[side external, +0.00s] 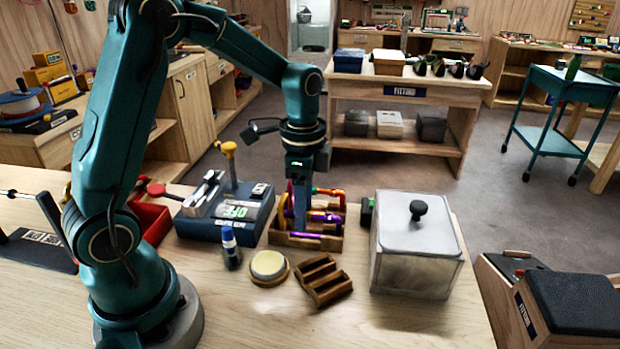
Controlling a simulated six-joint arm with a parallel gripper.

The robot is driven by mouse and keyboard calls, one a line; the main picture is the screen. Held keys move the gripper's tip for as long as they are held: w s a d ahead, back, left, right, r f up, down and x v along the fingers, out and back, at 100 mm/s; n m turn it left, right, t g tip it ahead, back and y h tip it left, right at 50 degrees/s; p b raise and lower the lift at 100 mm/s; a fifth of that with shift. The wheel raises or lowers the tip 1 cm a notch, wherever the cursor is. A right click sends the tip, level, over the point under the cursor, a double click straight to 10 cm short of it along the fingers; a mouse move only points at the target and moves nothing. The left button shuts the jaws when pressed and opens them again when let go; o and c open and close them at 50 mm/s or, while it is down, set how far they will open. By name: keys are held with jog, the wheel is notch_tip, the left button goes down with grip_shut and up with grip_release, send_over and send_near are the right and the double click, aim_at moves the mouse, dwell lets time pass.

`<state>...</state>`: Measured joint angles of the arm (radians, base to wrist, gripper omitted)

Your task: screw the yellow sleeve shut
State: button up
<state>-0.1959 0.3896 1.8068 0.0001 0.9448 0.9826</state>
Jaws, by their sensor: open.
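In the side external view, a wooden rack (276,238) on the bench holds several coloured pieces of climbing gear in purple, orange and red. A purple piece (318,217) lies across the rack's middle and a red one (328,191) is at its back. I cannot make out a yellow sleeve for certain at this size. My gripper (300,222) points straight down into the left part of the rack, among these pieces. Its jaws are open. The fingertips partly cover the gear, and I cannot tell whether they touch any of it.
A lidded metal box (415,262) stands right of the rack. A dark blue device (218,226) with a yellow-topped post is on the left. In front are a small slotted wooden block (322,283), a round pale pad (268,265) and a blue-capped bottle (230,247).

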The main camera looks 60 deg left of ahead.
jog(key=shift+s+d, duration=0.4)
jog(key=shift+f, duration=0.9)
jog(key=shift+w+a, duration=0.55)
jog(key=shift+r, duration=5.05)
jog(key=shift+d+r, duration=0.1)
